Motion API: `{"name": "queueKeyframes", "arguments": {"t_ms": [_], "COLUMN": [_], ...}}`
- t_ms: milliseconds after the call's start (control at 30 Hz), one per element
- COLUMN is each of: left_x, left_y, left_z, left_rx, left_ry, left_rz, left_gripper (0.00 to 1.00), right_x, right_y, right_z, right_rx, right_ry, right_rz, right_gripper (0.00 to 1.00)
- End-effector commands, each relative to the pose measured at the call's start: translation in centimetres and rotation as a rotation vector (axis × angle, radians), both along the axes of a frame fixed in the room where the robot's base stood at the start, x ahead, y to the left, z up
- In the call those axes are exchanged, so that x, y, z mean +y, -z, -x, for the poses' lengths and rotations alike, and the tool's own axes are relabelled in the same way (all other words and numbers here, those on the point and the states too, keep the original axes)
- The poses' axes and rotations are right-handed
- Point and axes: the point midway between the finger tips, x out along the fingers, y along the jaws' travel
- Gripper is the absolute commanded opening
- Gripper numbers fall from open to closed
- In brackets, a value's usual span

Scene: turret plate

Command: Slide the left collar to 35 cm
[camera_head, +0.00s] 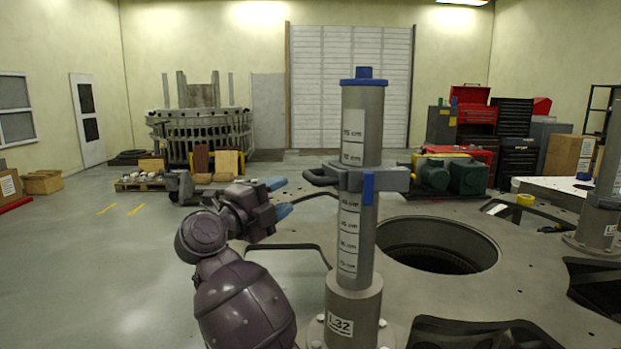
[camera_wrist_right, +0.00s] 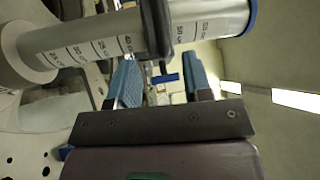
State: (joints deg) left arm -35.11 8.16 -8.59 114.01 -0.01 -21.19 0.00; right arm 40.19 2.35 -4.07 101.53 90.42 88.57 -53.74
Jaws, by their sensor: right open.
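A grey post (camera_head: 361,122) with a blue cap, white scale labels and a base tag that looks like "L32" stands in the centre of the head view. A grey collar (camera_head: 388,180) with a dark loop handle (camera_head: 320,178) and a blue lever (camera_head: 368,188) sits around it, partway up, with labels above and below. The collar shows in the right wrist view (camera_wrist_right: 157,28), where the post lies sideways. My right gripper (camera_head: 279,198) is open and empty, left of the post near handle height, apart from it. Its blue fingers also show in the wrist view (camera_wrist_right: 163,82). My left gripper is not in view.
The post stands on a wide grey plate (camera_head: 520,268) with a large round hole (camera_head: 437,245) to its right and dark cutouts in front. A second post (camera_head: 603,205) stands at the right edge.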

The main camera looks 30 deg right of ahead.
Motion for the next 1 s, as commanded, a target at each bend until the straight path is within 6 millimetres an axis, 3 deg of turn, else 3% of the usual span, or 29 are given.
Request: {"name": "queueKeyframes", "arguments": {"t_ms": [300, 500, 700, 1000], "left_x": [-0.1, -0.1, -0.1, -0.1], "left_y": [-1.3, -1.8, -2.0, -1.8], "left_z": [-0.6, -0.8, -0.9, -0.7], "left_rx": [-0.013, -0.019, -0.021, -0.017], "left_ry": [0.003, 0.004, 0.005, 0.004], "left_rz": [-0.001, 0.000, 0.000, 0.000], "left_gripper": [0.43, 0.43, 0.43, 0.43], "right_x": [-5.2, -7.7, -8.8, -8.9], "right_y": [-1.1, -1.4, -1.5, -1.5], "right_z": [-1.2, -1.9, -2.2, -2.2], "right_rx": [-0.001, -0.001, -0.001, -0.002], "right_ry": [0.002, 0.000, -0.001, -0.001], "right_rz": [0.004, 0.003, 0.002, 0.001], "right_gripper": [0.45, 0.45, 0.45, 0.45]}}
